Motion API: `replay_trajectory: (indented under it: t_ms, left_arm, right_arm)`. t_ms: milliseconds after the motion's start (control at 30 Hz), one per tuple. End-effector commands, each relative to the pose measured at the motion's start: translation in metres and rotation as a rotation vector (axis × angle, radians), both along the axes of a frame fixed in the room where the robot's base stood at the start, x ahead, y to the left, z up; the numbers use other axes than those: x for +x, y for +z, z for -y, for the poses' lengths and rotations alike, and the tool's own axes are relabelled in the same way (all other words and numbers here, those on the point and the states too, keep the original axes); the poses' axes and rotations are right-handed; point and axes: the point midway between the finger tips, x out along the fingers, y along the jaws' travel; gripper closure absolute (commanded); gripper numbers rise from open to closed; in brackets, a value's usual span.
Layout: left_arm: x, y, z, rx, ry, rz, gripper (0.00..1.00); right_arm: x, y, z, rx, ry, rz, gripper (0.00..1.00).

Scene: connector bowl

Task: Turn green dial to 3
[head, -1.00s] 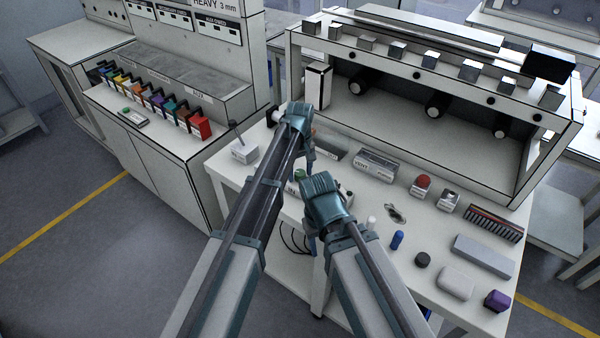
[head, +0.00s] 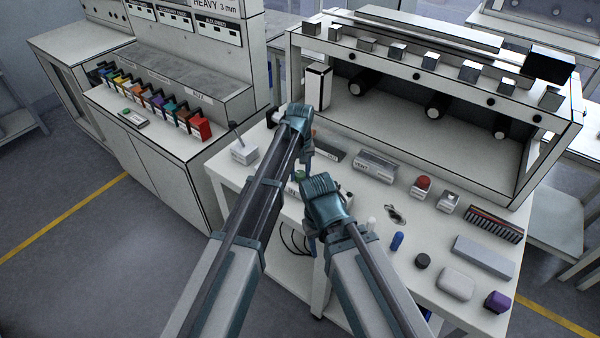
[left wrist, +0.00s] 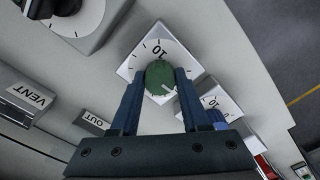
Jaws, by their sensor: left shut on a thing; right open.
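The green dial (left wrist: 159,76) sits on a white scale plate (left wrist: 178,47) in the left wrist view. The number 10 and tick marks show on the plate. A pale pointer mark is on the dial's lower right edge. My left gripper (left wrist: 160,82) has its two blue fingers on either side of the dial, shut on it.
A second dial plate (left wrist: 216,102) is close beside my left fingers, with a blue knob. A larger dial with a black knob (left wrist: 52,5) and labels VENT (left wrist: 29,96) and OUT (left wrist: 94,122) are nearby. A red button (head: 423,182) and loose parts lie to the right.

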Motion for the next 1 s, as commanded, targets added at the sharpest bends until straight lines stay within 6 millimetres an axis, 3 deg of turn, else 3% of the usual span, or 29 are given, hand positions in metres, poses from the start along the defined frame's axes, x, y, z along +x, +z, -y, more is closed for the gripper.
replay_trajectory:
  t_ms: [500, 1000]
  left_arm:
    - [-0.0001, -0.0001, 0.0001, 0.0, -0.455, 0.0, 1.0]
    - [-0.0001, -0.0001, 0.0002, 0.0, -0.673, 0.0, 1.0]
  right_arm:
    - [0.0, -0.0001, 0.0, 0.0, 0.0, 0.0, 0.5]
    - [0.0, -0.0001, 0.0, 0.0, 0.0, 0.0, 0.5]
